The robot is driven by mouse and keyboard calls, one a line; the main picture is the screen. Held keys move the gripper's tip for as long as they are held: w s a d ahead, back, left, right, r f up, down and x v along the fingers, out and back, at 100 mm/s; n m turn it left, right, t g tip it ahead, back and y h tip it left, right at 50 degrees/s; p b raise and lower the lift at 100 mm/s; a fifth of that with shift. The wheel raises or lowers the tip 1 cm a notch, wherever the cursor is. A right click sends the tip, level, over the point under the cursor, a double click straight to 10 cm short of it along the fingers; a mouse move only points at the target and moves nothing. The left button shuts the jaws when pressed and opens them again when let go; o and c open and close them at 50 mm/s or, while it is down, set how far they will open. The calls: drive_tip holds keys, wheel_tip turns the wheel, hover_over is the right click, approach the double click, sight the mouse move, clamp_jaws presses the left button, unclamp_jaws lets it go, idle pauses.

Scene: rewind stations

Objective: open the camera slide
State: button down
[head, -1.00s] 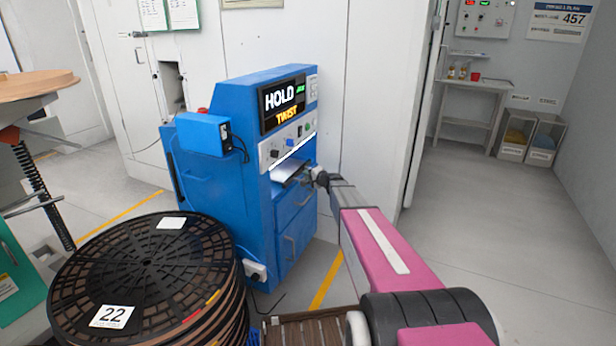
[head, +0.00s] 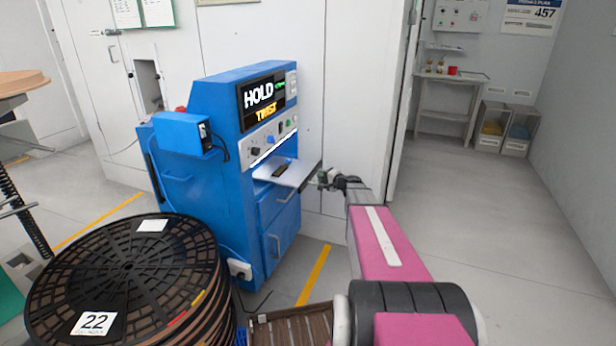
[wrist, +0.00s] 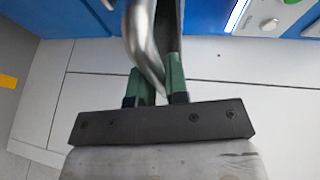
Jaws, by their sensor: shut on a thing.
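The camera slide (head: 297,176) is a pale flat tray sticking out of the front of the blue machine (head: 205,185), under its control panel. A small dark item (head: 280,170) lies on it. My gripper (head: 324,178) is at the slide's outer end. In the wrist view, my gripper's green fingers (wrist: 157,84) are shut on a curved metal handle (wrist: 140,35). The handle's far end and the exact finger contact are partly hidden. The machine's screen (head: 263,98) reads HOLD and TWIST.
A stack of large black reels (head: 130,268) labelled 22 stands at the front left. A lower drawer with a handle (head: 277,246) is under the slide. A white wall stands behind the machine. The grey floor (head: 480,250) on the right is clear.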

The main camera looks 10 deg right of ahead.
drive_tip(key=shift+s+d, duration=0.55)
drive_tip(key=shift+d, duration=0.25)
drive_tip(key=shift+s+d, duration=0.6)
drive_tip(key=shift+d, duration=0.25)
drive_tip(key=shift+s+d, duration=0.55)
drive_tip(key=shift+d, duration=0.25)
drive_tip(key=c, duration=1.1)
unclamp_jaws()
drive_tip(key=v, duration=1)
drive_tip(key=shift+s+d+r, duration=0.1)
drive_tip(key=shift+s+d, duration=0.15)
drive_tip(key=shift+s, duration=0.05)
